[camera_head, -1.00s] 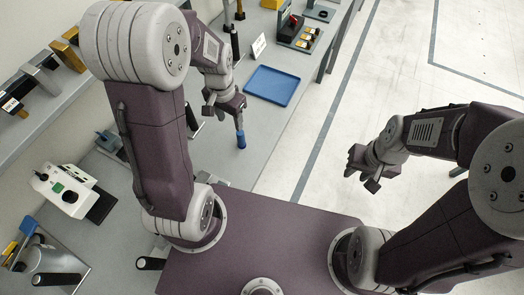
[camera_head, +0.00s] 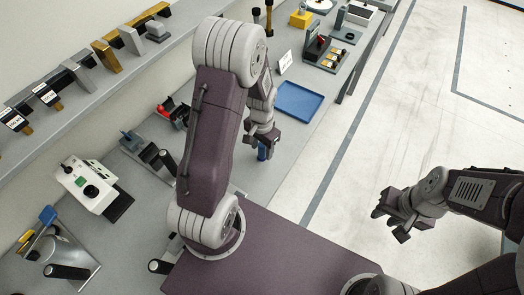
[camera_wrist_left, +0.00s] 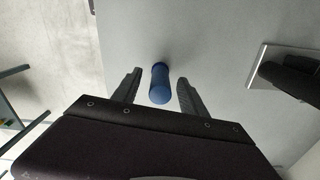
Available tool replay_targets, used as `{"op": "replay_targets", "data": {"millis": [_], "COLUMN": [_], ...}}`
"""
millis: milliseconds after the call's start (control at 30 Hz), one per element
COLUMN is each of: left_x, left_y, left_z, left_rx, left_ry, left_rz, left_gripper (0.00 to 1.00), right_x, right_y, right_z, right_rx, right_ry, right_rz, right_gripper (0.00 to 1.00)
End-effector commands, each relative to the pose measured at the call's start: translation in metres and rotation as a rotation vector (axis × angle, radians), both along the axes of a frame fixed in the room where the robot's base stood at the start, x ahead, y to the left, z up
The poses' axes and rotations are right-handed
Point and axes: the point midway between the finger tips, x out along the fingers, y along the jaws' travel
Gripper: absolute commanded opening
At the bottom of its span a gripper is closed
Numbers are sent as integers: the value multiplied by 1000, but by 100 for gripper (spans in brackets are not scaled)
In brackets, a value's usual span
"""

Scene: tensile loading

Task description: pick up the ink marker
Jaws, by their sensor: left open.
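The ink marker looks like a short blue cylinder (camera_wrist_left: 160,84) standing on the grey bench. In the left wrist view it lies between the two spread fingers of my left gripper (camera_wrist_left: 154,92), with a gap on each side. In the head view the blue marker (camera_head: 262,151) shows just below my left gripper (camera_head: 262,140), partly hidden by it. My left gripper is open and holds nothing. My right gripper (camera_head: 391,215) hangs over the floor at the right, apart from the bench, its fingers spread and nothing between them.
A blue tray (camera_head: 299,101) lies on the bench beyond the marker, with a small white sign (camera_head: 286,62) behind it. A white device (camera_head: 90,185) stands at the left. A black-handled fixture (camera_wrist_left: 285,76) is at the right in the left wrist view.

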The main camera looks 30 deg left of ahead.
Motion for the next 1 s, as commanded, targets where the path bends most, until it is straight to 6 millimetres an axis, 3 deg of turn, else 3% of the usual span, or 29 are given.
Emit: {"op": "replay_targets", "data": {"millis": [167, 400, 567, 600, 867, 1000], "left_x": [0, 1, 0, 0, 1, 2], "left_y": [0, 0, 0, 0, 0, 0], "left_z": [-24, -26, -26, -26, -25, -15], "left_rx": [-1, 0, 0, 0, 0, 1], "left_ry": [1, -2, -1, -1, -2, -5], "left_rz": [0, 0, 0, 0, 0, 0], "left_gripper": [50, 48, 3, 0, 0, 0], "right_x": [0, 0, 0, 0, 0, 0], "right_y": [0, 0, 0, 0, 0, 0], "right_z": [1, 1, 1, 1, 1, 0], "right_rx": [0, 0, 0, 0, 0, 0], "right_ry": [0, 0, 0, 0, 0, 0], "right_rz": [0, 0, 0, 0, 0, 0], "right_gripper": [31, 31, 31, 31, 31, 31]}}
